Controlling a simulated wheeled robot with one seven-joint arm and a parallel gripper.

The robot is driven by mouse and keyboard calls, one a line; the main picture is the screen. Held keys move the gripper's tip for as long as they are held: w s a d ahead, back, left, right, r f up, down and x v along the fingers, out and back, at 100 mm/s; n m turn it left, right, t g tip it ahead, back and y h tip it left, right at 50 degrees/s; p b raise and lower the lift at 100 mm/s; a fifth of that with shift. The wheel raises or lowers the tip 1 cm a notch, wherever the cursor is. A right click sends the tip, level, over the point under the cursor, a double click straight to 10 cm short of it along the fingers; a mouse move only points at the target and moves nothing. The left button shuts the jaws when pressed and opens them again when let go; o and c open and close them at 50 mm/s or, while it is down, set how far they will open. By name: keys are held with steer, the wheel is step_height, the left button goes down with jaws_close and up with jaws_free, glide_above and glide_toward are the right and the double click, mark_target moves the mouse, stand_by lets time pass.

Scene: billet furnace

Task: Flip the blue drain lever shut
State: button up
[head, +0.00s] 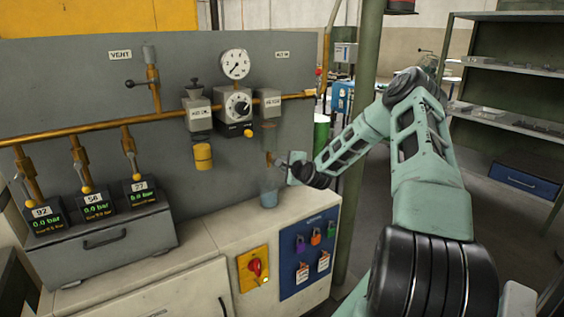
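I cannot make out a blue drain lever in the head view. A short brass-coloured drain pipe (269,158) hangs at the right end of the grey panel, above a blue-grey cup (269,194) on the cabinet top. My gripper (284,162) is at the end of the outstretched arm, just right of this pipe. It is small in the picture, and its own wrist hides part of the area. I cannot tell whether the fingers are open or shut, or whether they touch anything.
The grey panel carries a brass pipe (85,131), a gauge (235,64), a regulator (236,104) and a vent valve lever (132,83). Pressure readouts stand on a grey box (105,242) at left. A green post (362,90) stands close behind my arm. Shelves (510,70) are at right.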

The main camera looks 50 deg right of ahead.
steer(key=shift+x, duration=1.3)
jaws_close()
steer(key=r+n+h+b, duration=0.1)
steer(key=n+b, duration=0.1)
steer(key=shift+d+r+n, duration=0.1)
steer(key=shift+n, duration=0.2)
